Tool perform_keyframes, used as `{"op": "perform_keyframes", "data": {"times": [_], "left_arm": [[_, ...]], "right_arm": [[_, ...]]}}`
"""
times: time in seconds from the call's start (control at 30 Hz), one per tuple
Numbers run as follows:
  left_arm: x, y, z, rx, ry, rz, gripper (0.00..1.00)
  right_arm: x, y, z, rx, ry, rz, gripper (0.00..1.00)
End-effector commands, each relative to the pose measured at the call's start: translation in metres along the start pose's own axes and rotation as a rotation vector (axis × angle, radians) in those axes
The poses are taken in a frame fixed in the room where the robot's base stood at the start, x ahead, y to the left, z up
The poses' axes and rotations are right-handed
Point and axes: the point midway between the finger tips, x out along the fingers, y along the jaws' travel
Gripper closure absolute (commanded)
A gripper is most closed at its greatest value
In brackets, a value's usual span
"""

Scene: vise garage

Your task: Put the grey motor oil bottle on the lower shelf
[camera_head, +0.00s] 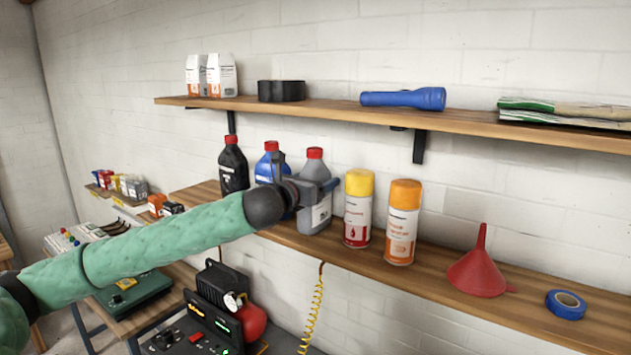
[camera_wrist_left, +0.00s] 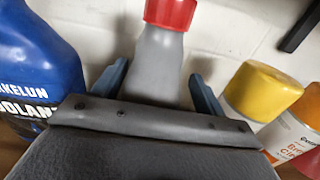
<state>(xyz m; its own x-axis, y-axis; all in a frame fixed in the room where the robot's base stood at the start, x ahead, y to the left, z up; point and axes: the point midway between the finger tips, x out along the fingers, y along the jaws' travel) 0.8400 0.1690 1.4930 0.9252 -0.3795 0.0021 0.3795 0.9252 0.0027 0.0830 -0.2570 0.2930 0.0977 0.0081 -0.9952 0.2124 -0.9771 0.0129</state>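The grey motor oil bottle (camera_head: 315,170) has a red cap. It stands upright on the lower shelf (camera_head: 440,272), between a blue bottle (camera_head: 263,170) and a yellow-capped can (camera_head: 358,208). My left gripper (camera_head: 310,172) is at the bottle, its fingers spread to either side of it. In the left wrist view the grey bottle (camera_wrist_left: 158,65) rises between the two blue-grey fingers (camera_wrist_left: 160,85), with its lower body hidden by the gripper. The fingers look open, with small gaps beside the bottle. My right gripper is not in view.
The blue bottle (camera_wrist_left: 35,70) and yellow-capped can (camera_wrist_left: 262,90) stand close on either side. A black bottle (camera_head: 233,168), an orange can (camera_head: 403,220), a red funnel (camera_head: 480,270) and blue tape (camera_head: 566,304) share the lower shelf. The upper shelf (camera_head: 460,125) overhangs.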

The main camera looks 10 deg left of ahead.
Motion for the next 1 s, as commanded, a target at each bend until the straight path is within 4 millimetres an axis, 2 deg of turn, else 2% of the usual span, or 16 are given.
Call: {"op": "perform_keyframes", "data": {"times": [0.17, 0.37, 0.53, 0.77, 0.83, 0.9, 1.0], "left_arm": [[0.0, 0.0, 0.0, 0.0, 0.0, 0.0, 0.28], [-0.011, 0.001, -0.002, 0.001, -0.001, 0.0, 0.28], [-0.04, 0.001, -0.004, 0.002, -0.002, 0.001, 0.28], [-0.083, 0.001, -0.004, 0.001, -0.001, 0.0, 0.28], [-0.094, 0.0, -0.003, 0.002, -0.001, 0.001, 0.28], [-0.102, 0.001, -0.002, 0.001, -0.002, 0.001, 0.28], [-0.112, 0.0, -0.001, 0.0, -0.001, 0.0, 0.28]], "right_arm": [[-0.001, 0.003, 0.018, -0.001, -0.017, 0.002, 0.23], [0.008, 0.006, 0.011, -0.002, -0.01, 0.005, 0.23], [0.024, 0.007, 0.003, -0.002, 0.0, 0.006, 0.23], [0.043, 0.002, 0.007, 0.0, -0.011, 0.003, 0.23], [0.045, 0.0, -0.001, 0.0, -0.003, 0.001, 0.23], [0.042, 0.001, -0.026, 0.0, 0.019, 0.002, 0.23], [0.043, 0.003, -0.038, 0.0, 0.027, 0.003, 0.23]]}}
